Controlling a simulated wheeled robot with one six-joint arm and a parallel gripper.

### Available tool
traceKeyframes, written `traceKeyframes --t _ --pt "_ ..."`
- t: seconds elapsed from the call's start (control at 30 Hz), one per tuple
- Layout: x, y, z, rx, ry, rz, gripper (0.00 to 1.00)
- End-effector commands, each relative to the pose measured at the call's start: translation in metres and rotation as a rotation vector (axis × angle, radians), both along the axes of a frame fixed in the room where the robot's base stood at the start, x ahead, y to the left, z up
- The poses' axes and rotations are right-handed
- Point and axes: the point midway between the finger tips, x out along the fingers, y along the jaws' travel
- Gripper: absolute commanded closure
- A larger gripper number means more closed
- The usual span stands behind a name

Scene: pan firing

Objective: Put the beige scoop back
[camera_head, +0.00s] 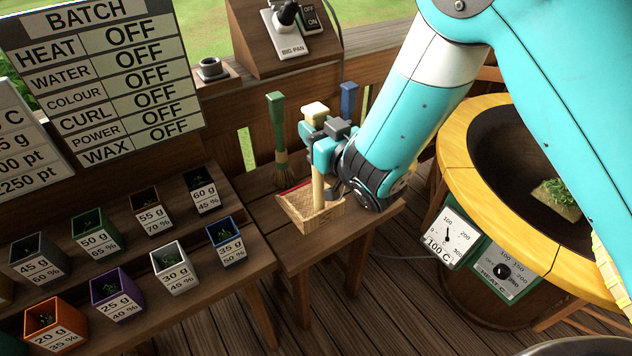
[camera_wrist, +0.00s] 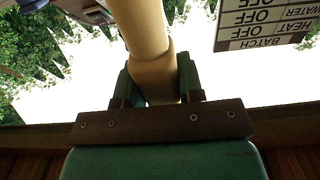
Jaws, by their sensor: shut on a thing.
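The beige scoop (camera_head: 318,184) is upright, with its pale handle top (camera_head: 316,110) above my gripper (camera_head: 326,147). My gripper is shut on the scoop's handle. In the wrist view the beige handle (camera_wrist: 146,40) stands between the two green fingers of my gripper (camera_wrist: 152,84). The scoop's woven tray-like part (camera_head: 318,224) is low, at the small wooden bench (camera_head: 380,219). I cannot tell whether it touches the bench top.
A green-handled brush (camera_head: 278,125) stands left of the scoop, and a blue-handled tool (camera_head: 348,100) stands behind it. The yellow-rimmed pan (camera_head: 456,140) holding green leaves (camera_head: 556,196) is at right. Several labelled boxes (camera_head: 123,302) fill the stepped shelf at left.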

Motion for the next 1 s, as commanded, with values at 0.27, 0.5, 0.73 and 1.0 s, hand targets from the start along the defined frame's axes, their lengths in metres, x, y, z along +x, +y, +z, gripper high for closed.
traceKeyframes --t 0.27,0.5,0.73,1.0 --pt "0.000 0.000 -0.045 0.001 -0.001 0.000 1.00" --pt "0.000 0.001 -0.075 -0.001 0.001 0.001 1.00" --pt "0.000 0.001 -0.085 0.001 -0.002 0.001 1.00" --pt "0.000 0.000 -0.086 -0.001 0.001 0.001 0.41"
